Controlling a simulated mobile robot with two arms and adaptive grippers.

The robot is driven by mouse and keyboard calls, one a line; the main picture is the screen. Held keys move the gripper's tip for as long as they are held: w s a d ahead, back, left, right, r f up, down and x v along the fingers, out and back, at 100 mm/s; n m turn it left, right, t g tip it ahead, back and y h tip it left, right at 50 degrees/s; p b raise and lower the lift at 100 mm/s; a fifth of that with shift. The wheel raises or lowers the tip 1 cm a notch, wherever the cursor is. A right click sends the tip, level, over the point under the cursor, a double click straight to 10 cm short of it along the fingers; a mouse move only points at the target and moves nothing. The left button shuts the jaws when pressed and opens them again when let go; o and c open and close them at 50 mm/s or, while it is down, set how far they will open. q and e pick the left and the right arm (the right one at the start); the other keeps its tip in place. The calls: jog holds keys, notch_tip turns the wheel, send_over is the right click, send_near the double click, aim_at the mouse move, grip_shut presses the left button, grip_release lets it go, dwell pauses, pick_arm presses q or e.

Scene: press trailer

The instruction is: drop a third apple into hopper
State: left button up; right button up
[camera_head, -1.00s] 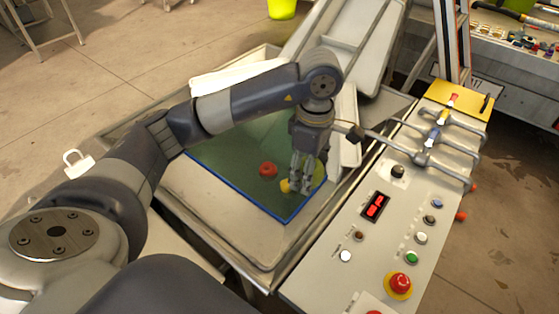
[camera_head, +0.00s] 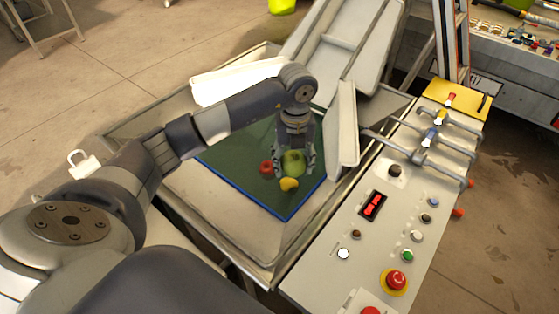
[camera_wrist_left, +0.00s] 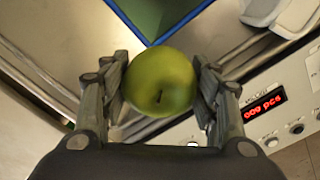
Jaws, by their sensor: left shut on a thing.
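A green apple (camera_head: 293,163) is held between the fingers of my left gripper (camera_head: 295,168). In the left wrist view the green apple (camera_wrist_left: 160,82) sits between both fingers of the left gripper (camera_wrist_left: 161,85). In the head view they appear over the green, blue-edged surface (camera_head: 245,187) inside the metal tray. A red apple (camera_head: 266,167) lies on that surface to the left of the gripper. A yellow fruit (camera_head: 289,184) shows just below the held apple. I cannot tell which part is named the hopper. My right gripper is not in view.
A grey sloped chute (camera_head: 340,45) rises behind the tray. White panels (camera_head: 342,125) flank the green surface. A control panel (camera_head: 325,262) with buttons, a red display (camera_head: 373,205) and levers (camera_head: 425,158) stands on the right. A white padlock-shaped item (camera_head: 83,160) is at the left.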

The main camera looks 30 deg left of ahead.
aim_at(284, 163)
pick_arm(q)
jog(key=a+n, duration=0.1)
jog(key=n, duration=0.1)
jog(key=a+f+n, duration=0.1)
jog(key=n, duration=0.2)
jog(key=a+f+n, duration=0.1)
jog(key=n, duration=0.2)
jog(key=shift+w+f+p, duration=0.2)
jog(key=shift+p, duration=0.15)
notch_tip(284, 163, down, 7)
jog(key=a+n+b, duration=0.1)
jog(key=n+b, duration=0.3)
jog(key=b, duration=0.1)
jog(key=shift+a, duration=0.25)
jog(key=o, duration=1.2)
notch_tip(284, 163, up, 12)
jog(key=shift+f, duration=0.1)
